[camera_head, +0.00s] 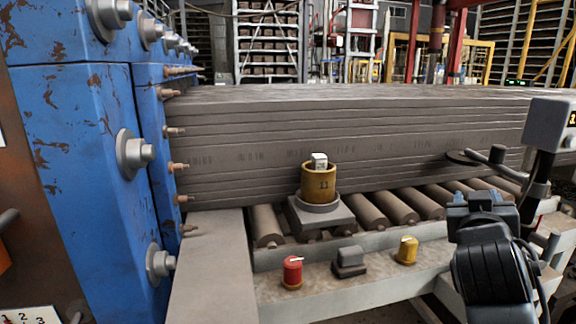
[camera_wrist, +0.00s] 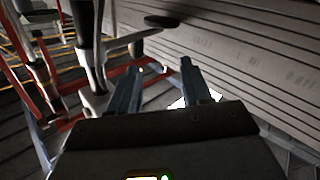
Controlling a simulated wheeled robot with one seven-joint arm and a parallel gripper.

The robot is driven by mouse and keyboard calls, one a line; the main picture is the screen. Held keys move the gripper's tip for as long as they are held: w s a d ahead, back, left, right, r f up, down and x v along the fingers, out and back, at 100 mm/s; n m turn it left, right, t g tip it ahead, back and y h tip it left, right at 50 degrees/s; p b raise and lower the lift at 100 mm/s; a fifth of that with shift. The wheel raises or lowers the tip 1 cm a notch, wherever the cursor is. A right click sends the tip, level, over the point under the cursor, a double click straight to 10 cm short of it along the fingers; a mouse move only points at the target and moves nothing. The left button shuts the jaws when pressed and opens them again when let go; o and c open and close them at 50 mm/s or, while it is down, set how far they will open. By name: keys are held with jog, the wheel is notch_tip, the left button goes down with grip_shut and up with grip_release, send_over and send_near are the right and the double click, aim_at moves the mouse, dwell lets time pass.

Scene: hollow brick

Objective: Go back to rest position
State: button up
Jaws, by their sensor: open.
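My gripper (camera_head: 482,197) is at the right of the head view, above the right part of the roller conveyor's front side. In the wrist view its two fingers (camera_wrist: 163,78) are spread apart with nothing between them. A yellow-brown cylinder (camera_head: 319,184) with a small pale cube (camera_head: 319,160) on top stands on a grey block (camera_head: 320,213) in front of the stacked slabs. My gripper is well to the right of it and apart from it.
Long grey stacked slabs (camera_head: 350,145) lie behind on rollers (camera_head: 386,207). A red knob (camera_head: 292,272), a grey switch (camera_head: 349,261) and a yellow knob (camera_head: 407,250) sit on the front ledge. A blue machine (camera_head: 80,180) stands left. A grey box on a post (camera_head: 550,124) stands close by my gripper.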

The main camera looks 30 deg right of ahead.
jog(key=s+a+f+n+t+y, duration=0.3)
jog(key=a+f+n+y, duration=0.2)
jog(key=a+f, duration=0.25)
jog(key=s+a+f+n+t+y, duration=0.35)
jog(key=a+f+n+y, duration=0.2)
jog(key=a, duration=0.35)
jog(key=s+a+f+m+y, duration=0.1)
jog(key=s+a+y, duration=0.1)
jog(key=s+a, duration=0.5)
jog(key=s+a+f+y, duration=0.2)
jog(key=s+a, duration=0.6)
jog(key=s, duration=0.4)
jog(key=shift+s+a+f+m+g+y, duration=0.25)
jog(key=shift+m+g+y, duration=0.1)
jog(key=shift+y, duration=0.1)
jog(key=shift+f, duration=0.1)
